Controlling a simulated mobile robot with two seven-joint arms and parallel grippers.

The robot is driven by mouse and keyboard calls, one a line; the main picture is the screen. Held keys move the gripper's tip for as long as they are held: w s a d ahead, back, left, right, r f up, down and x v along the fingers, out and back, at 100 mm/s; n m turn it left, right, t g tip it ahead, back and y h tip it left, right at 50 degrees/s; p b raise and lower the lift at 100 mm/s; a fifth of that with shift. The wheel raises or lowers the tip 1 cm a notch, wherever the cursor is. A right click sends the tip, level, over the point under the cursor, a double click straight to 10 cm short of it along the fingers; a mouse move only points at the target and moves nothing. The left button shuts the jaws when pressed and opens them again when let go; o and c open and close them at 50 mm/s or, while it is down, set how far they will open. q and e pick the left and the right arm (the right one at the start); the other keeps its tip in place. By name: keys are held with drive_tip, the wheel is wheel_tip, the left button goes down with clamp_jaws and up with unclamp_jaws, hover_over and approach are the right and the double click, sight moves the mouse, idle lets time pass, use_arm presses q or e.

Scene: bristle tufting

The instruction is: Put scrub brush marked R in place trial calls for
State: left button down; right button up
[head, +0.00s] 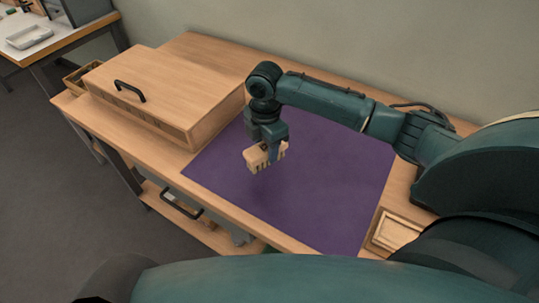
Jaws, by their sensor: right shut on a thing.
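A scrub brush (258,160) with a pale wooden block and bristle tufts is held by my right gripper (272,150), above the purple mat (335,180). The gripper is shut on the brush, and its fingers hide part of the block. I cannot read any mark on the brush. My left gripper does not show.
A wooden box with a black handle (130,90) stands on the wooden table (200,48) at the left. A wooden frame-like tray (396,232) lies at the right front. Most of the mat is clear.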

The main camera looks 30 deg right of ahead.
sight(266, 158)
drive_tip(key=shift+f, duration=2.05)
drive_tip(key=o, duration=1)
drive_tip(key=shift+f, duration=0.15)
wheel_tip(266, 158, up, 12)
drive_tip(key=shift+r, duration=0.2)
